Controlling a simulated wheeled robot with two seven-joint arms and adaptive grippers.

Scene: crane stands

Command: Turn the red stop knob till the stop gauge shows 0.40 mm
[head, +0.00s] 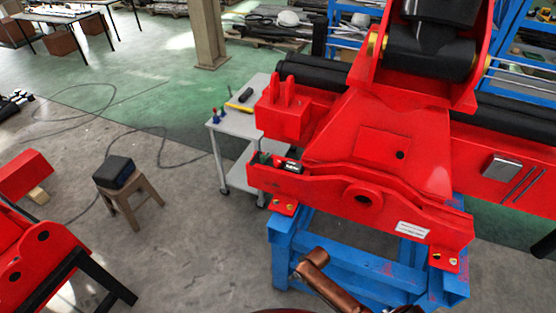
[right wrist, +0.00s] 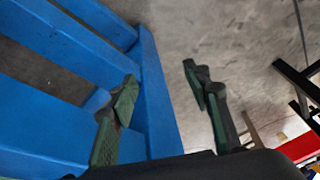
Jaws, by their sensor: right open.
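A large red crane part (head: 385,140) rests on a blue stand (head: 285,245) in the head view. A small black device with a white mark (head: 291,167), which may be the stop gauge, sits in a recess at the part's left end. I cannot make out its reading. I cannot pick out the red stop knob against the red metal. In the right wrist view my right gripper (right wrist: 162,80) is open, with nothing between its fingers. It is close to the blue beams of a stand, with the floor beyond. My left gripper is not in view.
A grey trolley (head: 238,125) with small tools stands behind the left end of the crane part. Another red part (head: 35,255) is at the far left. The floor between is mostly clear, with a cable (head: 165,130).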

